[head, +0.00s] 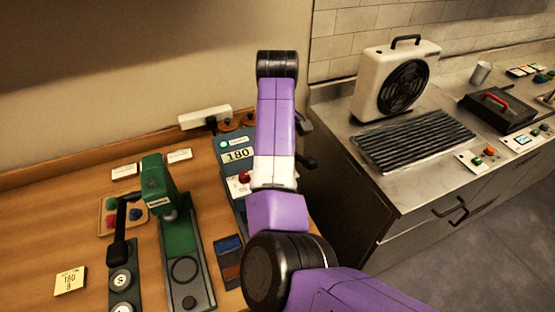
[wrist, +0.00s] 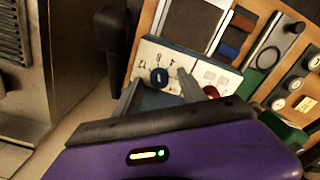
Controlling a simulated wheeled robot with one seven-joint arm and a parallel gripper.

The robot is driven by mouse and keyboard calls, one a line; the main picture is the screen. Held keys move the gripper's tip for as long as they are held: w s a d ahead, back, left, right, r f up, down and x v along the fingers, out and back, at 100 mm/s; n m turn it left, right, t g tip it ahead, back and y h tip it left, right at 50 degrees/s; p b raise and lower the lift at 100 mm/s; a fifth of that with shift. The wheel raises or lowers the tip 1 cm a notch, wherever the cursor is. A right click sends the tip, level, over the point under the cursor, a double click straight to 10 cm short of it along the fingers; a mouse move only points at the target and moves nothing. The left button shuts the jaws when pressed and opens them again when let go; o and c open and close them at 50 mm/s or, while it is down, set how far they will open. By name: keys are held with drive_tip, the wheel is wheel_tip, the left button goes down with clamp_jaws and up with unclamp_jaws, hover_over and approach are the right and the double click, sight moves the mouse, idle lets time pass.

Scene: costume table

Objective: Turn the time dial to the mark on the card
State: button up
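The time dial (wrist: 159,76), a small dark blue knob, sits on the white control panel (wrist: 148,56) of a blue machine, with marks printed around it. My gripper (wrist: 158,87) is open, its two grey fingers apart with the dial showing between and just beyond their tips; I cannot tell whether they touch the panel. In the head view my arm hides the dial and most of the gripper. The machine's display (head: 237,155) reads 180. The yellow card (head: 70,281) lies at the table's left, reading 180 with what looks like an 8 below.
A red button (head: 244,177) is on the machine near my gripper, also in the wrist view (wrist: 211,92). A green press (head: 178,235) and dark stamp-like tool (head: 122,250) stand left.

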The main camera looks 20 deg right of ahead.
drive_tip(key=shift+r, duration=3.9)
